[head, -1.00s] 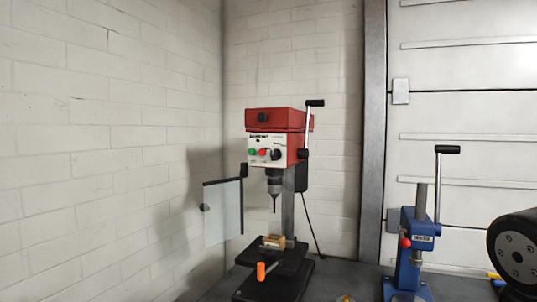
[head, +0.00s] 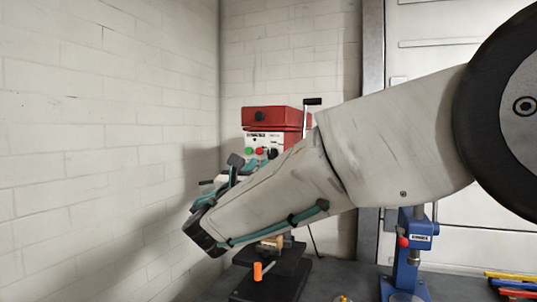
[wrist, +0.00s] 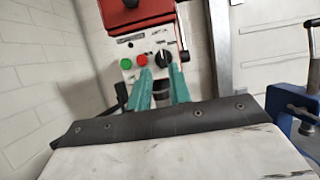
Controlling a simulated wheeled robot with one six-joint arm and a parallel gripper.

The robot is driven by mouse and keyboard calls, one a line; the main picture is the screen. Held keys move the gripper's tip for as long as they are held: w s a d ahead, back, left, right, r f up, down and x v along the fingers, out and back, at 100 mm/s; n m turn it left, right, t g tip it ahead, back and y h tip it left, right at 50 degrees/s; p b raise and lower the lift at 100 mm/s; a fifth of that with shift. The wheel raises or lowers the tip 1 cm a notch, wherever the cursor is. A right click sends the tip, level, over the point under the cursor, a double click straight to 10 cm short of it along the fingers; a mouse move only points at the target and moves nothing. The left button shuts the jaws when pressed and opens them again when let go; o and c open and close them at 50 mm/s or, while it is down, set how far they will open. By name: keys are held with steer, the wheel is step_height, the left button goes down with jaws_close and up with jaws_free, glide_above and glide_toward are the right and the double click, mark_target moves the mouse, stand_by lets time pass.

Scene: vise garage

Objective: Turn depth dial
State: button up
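The drill press (head: 278,118) has a red head and a pale front panel with a green button, a red button and a black dial (head: 274,153). The dial also shows in the wrist view (wrist: 163,58), right of the red button (wrist: 142,60). My gripper (wrist: 160,72) has two teal fingers pointing at the panel, apart with a gap between them. Their tips appear just below the dial; I cannot tell whether they touch it. In the head view my arm hides the chuck, the clear guard and part of the panel.
An orange-handled vise (head: 258,271) with a wooden block stands on the press base. A blue arbor press (head: 411,250) stands to the right, with coloured bars (head: 515,283) beyond it. A block wall (head: 100,130) closes off the left.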

mark_target(269, 151)
steer(key=x, duration=0.7)
steer(key=shift+w+d, duration=0.2)
steer(key=shift+c, duration=0.3)
jaws_close()
